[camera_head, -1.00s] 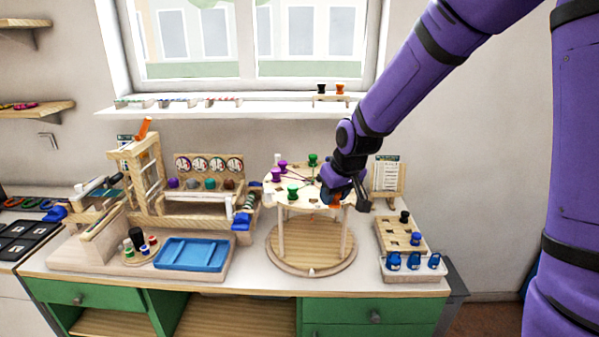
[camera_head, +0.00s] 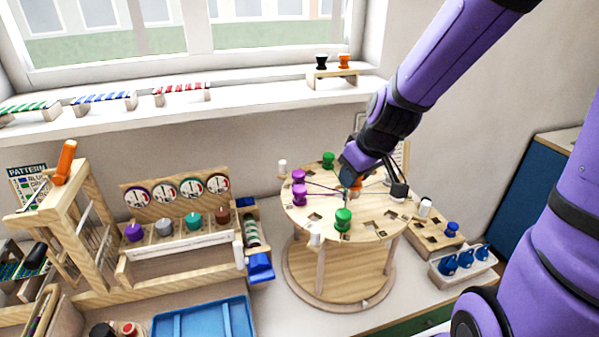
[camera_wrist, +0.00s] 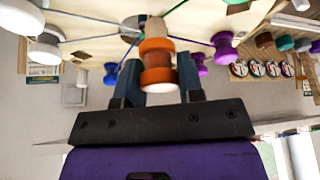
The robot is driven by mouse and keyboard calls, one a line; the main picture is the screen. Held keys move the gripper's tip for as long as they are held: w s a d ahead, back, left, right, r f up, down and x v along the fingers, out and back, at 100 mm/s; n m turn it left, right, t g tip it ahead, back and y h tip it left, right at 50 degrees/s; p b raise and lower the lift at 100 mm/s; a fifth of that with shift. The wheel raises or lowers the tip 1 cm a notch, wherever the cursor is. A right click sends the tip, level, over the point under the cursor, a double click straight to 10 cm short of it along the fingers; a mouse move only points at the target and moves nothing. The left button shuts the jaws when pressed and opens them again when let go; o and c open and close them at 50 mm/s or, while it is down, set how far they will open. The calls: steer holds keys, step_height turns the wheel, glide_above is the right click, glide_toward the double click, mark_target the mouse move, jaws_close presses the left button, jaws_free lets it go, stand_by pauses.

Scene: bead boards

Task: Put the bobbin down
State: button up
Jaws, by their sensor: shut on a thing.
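The orange bobbin (camera_wrist: 157,66) is between the two fingers of my gripper (camera_wrist: 155,80) in the wrist view. In the head view my gripper (camera_head: 351,178) is over the middle of the round wooden board (camera_head: 375,232), and only a little of the bobbin (camera_head: 358,186) shows beside the fingers. My gripper is shut on it. The board has several square slots, two purple bobbins (camera_head: 299,195) at its left, a green bobbin (camera_head: 343,219) at the front and another green one (camera_head: 328,159) at the back. Whether the held bobbin touches the board cannot be told.
White posts or bobbins (camera_head: 315,233) stand around the board's edge, and a black bobbin (camera_head: 399,190) is at its right. Threads cross the top.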

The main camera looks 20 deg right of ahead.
glide_above(306, 171)
steer(key=s, duration=0.1)
steer(key=f, duration=0.2)
steer(key=shift+d+f, duration=0.15)
steer(key=shift+f, duration=1.35)
steer(key=shift+f, duration=0.2)
steer(key=o, duration=0.7)
steer(key=shift+r, duration=0.1)
